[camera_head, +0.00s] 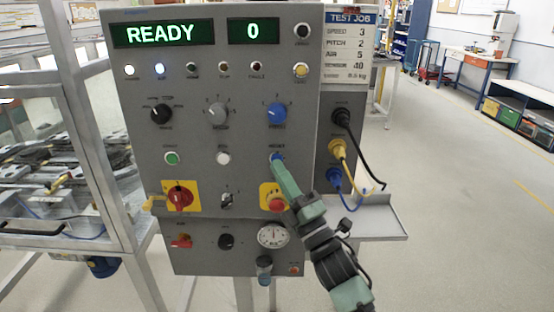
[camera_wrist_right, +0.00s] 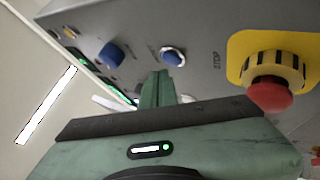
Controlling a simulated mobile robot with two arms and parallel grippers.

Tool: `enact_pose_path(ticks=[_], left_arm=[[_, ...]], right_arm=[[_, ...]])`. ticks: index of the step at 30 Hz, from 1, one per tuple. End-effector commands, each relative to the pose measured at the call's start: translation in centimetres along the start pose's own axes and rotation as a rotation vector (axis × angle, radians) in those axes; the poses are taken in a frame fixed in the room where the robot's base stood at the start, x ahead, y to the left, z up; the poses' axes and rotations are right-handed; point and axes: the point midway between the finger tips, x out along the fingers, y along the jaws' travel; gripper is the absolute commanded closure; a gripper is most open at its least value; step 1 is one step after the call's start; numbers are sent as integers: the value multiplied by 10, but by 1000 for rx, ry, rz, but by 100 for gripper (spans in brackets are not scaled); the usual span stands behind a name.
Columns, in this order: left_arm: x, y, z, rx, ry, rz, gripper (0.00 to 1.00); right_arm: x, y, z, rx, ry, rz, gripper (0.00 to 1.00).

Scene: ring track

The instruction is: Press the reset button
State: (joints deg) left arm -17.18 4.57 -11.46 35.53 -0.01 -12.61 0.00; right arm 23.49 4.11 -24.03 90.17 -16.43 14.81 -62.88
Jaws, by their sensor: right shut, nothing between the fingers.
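The reset button (camera_head: 277,155) is a small blue button in a pale ring on the grey control panel (camera_head: 140,100), below a blue knob. In the right wrist view the reset button (camera_wrist_right: 173,56) shows whole, just beyond the fingertips. My right gripper (camera_head: 278,164) is shut and empty, its green fingers pointing at the panel. In the right wrist view the fingertips of the right gripper (camera_wrist_right: 158,76) lie close to the button, a little to its left. I cannot tell whether they touch it. The display (camera_head: 160,33) reads READY and 0. My left gripper is not in view.
A red stop button (camera_head: 278,205) on a yellow plate sits just below my right gripper; it also shows in the right wrist view (camera_wrist_right: 270,96). The blue knob (camera_head: 277,113) is above. Cables (camera_head: 350,150) and a grey shelf (camera_head: 375,217) are at the right.

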Motion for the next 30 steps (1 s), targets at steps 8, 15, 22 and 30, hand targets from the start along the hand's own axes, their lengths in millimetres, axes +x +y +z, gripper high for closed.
enact_pose_path(ticks=[8, 15, 22, 30], left_arm=[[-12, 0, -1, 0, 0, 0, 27], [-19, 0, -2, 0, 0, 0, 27], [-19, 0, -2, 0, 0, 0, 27], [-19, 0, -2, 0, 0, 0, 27]], right_arm=[[-17, 14, -13, 1, -1, -2, 100], [-32, 24, -23, 1, 0, -1, 100], [-34, 25, -25, -1, 0, 0, 100], [-34, 25, -25, 0, 0, 0, 100]])
